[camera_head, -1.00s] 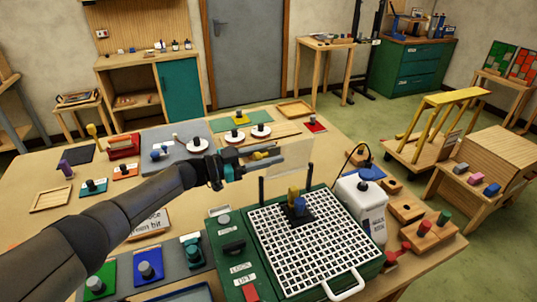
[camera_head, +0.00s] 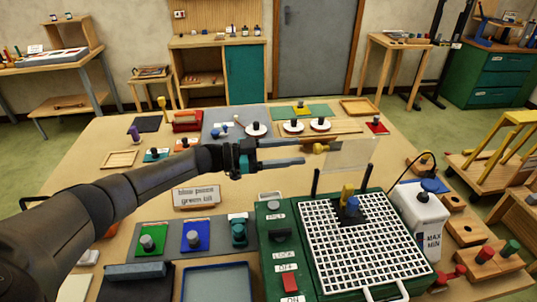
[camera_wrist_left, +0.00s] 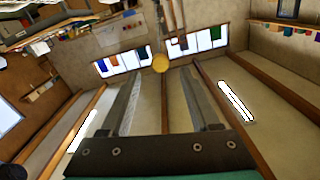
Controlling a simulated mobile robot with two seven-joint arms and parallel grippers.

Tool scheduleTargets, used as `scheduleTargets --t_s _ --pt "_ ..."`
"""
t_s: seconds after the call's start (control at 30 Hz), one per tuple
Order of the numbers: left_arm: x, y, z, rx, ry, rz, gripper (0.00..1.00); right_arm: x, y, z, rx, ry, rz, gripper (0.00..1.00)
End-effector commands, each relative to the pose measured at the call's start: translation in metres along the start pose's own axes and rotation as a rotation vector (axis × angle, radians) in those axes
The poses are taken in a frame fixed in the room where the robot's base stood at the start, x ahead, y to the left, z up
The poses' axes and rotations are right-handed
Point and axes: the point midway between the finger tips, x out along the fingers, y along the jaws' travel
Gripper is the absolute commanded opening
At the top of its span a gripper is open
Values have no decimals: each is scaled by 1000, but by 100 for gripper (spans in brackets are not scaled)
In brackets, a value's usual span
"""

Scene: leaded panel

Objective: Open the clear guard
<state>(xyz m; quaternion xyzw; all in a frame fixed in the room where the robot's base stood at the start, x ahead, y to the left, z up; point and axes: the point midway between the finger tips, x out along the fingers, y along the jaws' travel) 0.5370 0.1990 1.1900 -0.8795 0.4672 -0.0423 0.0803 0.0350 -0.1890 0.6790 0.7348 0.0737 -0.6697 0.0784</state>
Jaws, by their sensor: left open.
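The clear guard (camera_head: 350,154) is a faint see-through pane standing roughly upright over the far side of the green grinder (camera_head: 276,246). A brownish-yellow knob (camera_head: 322,148) shows at the pane's left edge. My left gripper (camera_head: 307,152) comes in from the left with two grey fingers spread apart, nothing held. Its tips end just left of the knob; I cannot tell the exact gap in depth. In the left wrist view a round yellow knob end (camera_wrist_left: 160,62) shows between and beyond the open fingers (camera_wrist_left: 160,95). My right gripper is not in view.
Thin black posts (camera_head: 316,182) rise beside the pane. A white bottle (camera_head: 420,210) with a blue cap stands right of the grinder. Green and blue pads with knobs (camera_head: 195,238) and a label sign (camera_head: 196,196) lie below my arm.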

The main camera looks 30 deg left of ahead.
Motion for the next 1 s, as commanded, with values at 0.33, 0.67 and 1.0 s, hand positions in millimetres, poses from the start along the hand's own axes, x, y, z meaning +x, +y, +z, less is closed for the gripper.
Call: scheduleTargets --t_s 0.33,0.67,1.0 --pt "-51 0 0 1 1 0 62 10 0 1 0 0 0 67" --pt "-55 0 -1 1 1 0 62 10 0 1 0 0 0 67" --pt "-55 0 0 0 1 0 62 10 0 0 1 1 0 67"
